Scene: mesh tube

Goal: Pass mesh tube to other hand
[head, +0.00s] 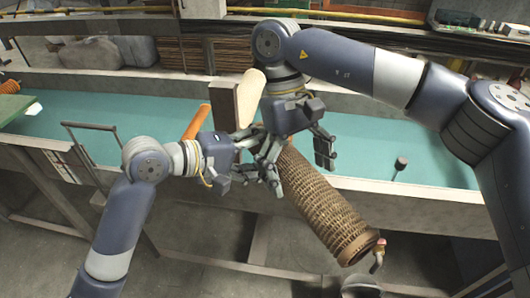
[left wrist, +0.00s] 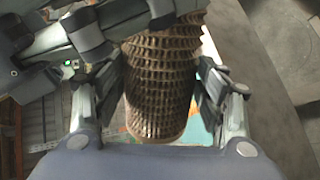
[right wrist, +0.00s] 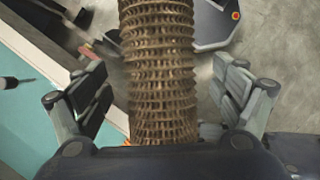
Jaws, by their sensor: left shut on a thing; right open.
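The mesh tube (head: 322,205) is a long brown ribbed cylinder, held tilted in the air in front of the bench. Its lower end points to the bottom right in the head view. My left gripper (head: 262,172) is shut on its upper part; in the left wrist view the tube (left wrist: 160,90) lies between the fingers. My right gripper (head: 298,152) is open, close beside the left one, with its fingers on either side of the tube. The right wrist view shows the tube (right wrist: 160,75) between the spread fingers, with visible gaps. The tube's upper end is partly hidden by the grippers.
A teal bench top (head: 440,165) runs behind the arms. An orange rod (head: 196,122) and an upright board (head: 222,107) stand behind the left gripper. A dark handle (head: 90,127) rises at the bench's front left.

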